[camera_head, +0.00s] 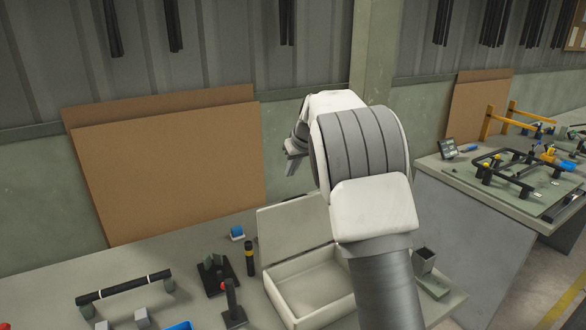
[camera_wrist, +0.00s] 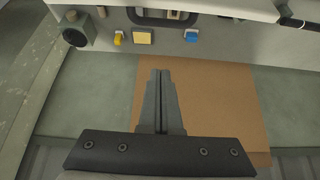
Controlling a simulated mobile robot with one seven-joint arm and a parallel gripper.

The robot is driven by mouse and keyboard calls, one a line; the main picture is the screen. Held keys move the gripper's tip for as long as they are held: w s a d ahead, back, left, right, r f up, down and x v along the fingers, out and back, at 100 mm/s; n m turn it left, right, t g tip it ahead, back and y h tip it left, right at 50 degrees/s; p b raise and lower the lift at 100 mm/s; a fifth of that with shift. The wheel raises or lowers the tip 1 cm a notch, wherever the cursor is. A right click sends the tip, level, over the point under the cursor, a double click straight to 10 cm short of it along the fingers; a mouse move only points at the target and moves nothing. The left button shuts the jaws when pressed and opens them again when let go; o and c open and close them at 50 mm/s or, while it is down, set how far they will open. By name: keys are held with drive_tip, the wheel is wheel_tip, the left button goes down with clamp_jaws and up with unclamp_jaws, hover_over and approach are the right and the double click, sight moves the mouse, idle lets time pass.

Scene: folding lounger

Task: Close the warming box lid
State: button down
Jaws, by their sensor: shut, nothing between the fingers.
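The warming box (camera_head: 283,299) is a pale, shallow open box on the workbench, partly hidden behind my arm. Its lid (camera_head: 292,232) stands up open at the back of the box, tilted backward. The inside that shows looks empty. My gripper (camera_head: 291,166) is above and behind the raised lid, mostly hidden by my wrist, and apart from the lid as far as I can tell. In the wrist view my gripper's fingers (camera_wrist: 160,75) are together and empty, with brown board behind them. I cannot make out the lid there.
A brown board (camera_head: 170,165) leans on the wall behind. A second bench (camera_head: 470,172) is farther right.

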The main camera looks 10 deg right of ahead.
wheel_tip(320, 180, down, 6)
drive_tip(key=shift+s+f+p, duration=0.15)
drive_tip(key=shift+s+p, duration=0.15)
drive_tip(key=shift+p, duration=0.1)
idle(0.3)
drive_tip(key=shift+d+f+b, duration=0.1)
drive_tip(key=shift+f+b, duration=0.05)
drive_tip(key=shift+b, duration=0.35)
drive_tip(key=shift+s+b, duration=0.2)
drive_tip(key=shift+b, duration=0.25)
drive_tip(key=shift+s+d+r, duration=0.15)
drive_tip(key=shift+s+r, duration=0.05)
drive_tip(key=shift+s, duration=0.1)
drive_tip(key=shift+b, duration=0.6)
